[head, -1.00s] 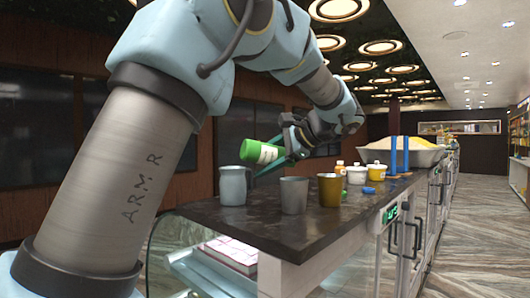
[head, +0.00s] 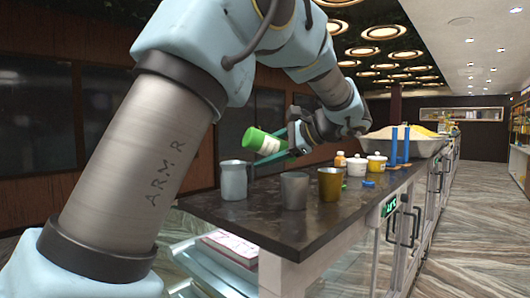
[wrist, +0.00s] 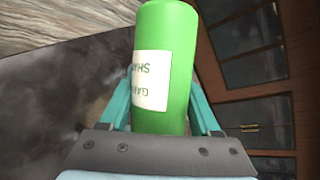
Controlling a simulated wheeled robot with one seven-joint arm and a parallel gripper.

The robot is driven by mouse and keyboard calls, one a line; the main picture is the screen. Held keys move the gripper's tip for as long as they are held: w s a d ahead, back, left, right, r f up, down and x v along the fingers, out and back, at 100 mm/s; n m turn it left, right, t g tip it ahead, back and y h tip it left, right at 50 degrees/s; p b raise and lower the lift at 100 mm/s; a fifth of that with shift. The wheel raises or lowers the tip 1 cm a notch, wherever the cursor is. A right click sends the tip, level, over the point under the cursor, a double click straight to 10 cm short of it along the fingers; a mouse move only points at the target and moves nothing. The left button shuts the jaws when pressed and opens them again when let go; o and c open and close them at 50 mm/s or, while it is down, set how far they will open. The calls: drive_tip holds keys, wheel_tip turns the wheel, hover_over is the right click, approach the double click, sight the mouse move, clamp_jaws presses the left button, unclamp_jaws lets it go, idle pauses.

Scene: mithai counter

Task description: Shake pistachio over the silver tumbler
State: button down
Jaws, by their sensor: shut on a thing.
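The green shaker (head: 264,141) with a white label is in my gripper (head: 282,152). It lies tilted, its bright green end toward the left, above the counter. In the wrist view the shaker (wrist: 170,60) sits between the two teal fingers (wrist: 160,112), which are shut on it. The silver tumbler (head: 294,191) is a plain grey cup, upright on the dark counter, lower and to the right of the shaker's green end. A pale grey mug (head: 233,181) stands to its left and a brass tumbler (head: 330,185) to its right. The inside of the tumbler cannot be seen.
The dark countertop (head: 265,225) has free room in front of the cups.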

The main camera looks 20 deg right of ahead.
idle(0.3)
wheel_tip(320, 180, up, 3)
drive_tip(key=p, duration=0.3)
drive_tip(key=shift+r, duration=0.15)
drive_tip(key=shift+f+b, duration=1.05)
drive_tip(key=shift+f, duration=0.65)
